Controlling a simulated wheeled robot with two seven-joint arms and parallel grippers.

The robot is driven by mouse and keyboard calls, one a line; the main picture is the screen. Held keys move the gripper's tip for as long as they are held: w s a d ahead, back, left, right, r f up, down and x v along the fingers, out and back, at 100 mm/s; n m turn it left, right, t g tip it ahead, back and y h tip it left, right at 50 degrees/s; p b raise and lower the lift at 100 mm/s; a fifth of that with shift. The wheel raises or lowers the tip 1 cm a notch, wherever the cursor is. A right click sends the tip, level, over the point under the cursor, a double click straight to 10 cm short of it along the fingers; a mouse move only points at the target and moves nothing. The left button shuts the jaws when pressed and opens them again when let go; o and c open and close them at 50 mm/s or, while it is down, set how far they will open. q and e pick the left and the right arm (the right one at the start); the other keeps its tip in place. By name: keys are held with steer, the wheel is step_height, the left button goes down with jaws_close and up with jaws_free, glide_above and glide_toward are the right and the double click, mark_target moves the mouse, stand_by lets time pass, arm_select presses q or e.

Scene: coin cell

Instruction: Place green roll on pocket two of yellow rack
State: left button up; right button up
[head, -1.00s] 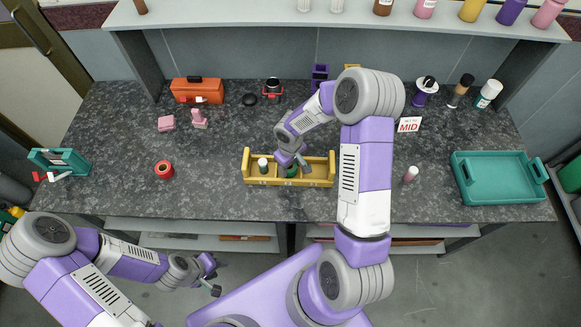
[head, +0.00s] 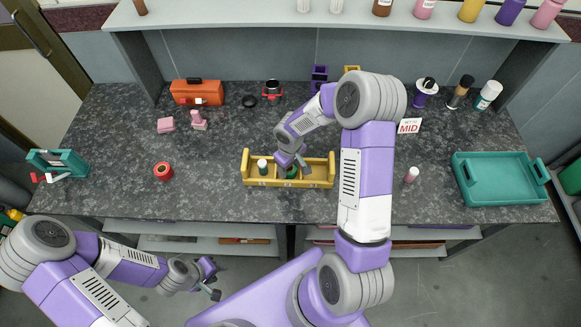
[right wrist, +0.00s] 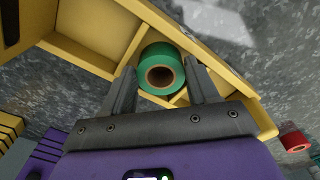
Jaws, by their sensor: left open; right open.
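The yellow rack (head: 318,184) stands near the front middle of the counter. The green roll (head: 293,173) sits in it near mid-length, partly hidden by my right gripper (head: 293,169) in the head view. In the right wrist view, the green roll (right wrist: 160,74) shows its brown core end-on, inside the yellow rack (right wrist: 75,53). My right gripper (right wrist: 160,92) is open, with one finger on each side of the roll. I cannot tell whether the fingers touch it. My left gripper (head: 212,280) is open and empty, low in front of the counter.
A white-capped cylinder (head: 263,166) stands in the rack's left part. A red roll (head: 163,171) lies to the left. The rack's right part looks empty.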

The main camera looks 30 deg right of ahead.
arm_select(q)
steer(key=shift+f, duration=0.15)
arm_select(e)
steer(key=shift+s+f+g, duration=0.15)
steer(key=shift+s+f, duration=0.2)
steer(key=shift+f, duration=0.2)
steer(key=shift+s+f+g, duration=0.15)
steer(key=shift+s+f, duration=0.15)
steer(key=shift+f, duration=0.25)
steer(key=shift+r+p, duration=0.2)
steer(key=shift+p, duration=0.1)
steer(key=r, duration=0.1)
steer(key=w+r+p, duration=0.1)
steer(key=r, duration=0.1)
steer(key=shift+w+d+r+p, duration=0.15)
steer(key=shift+w+r+p, duration=0.15)
steer(key=shift+r, duration=0.1)
arm_select(q)
steer(key=r, duration=0.1)
steer(key=r+p, duration=0.1)
steer(key=r, duration=0.1)
steer(key=shift+w+d+r, duration=0.1)
steer(key=shift+w+d, duration=0.05)
steer(key=shift+w, duration=0.25)
arm_select(e)
step_height(320, 180, up, 9)
steer(key=shift+s, duration=0.15)
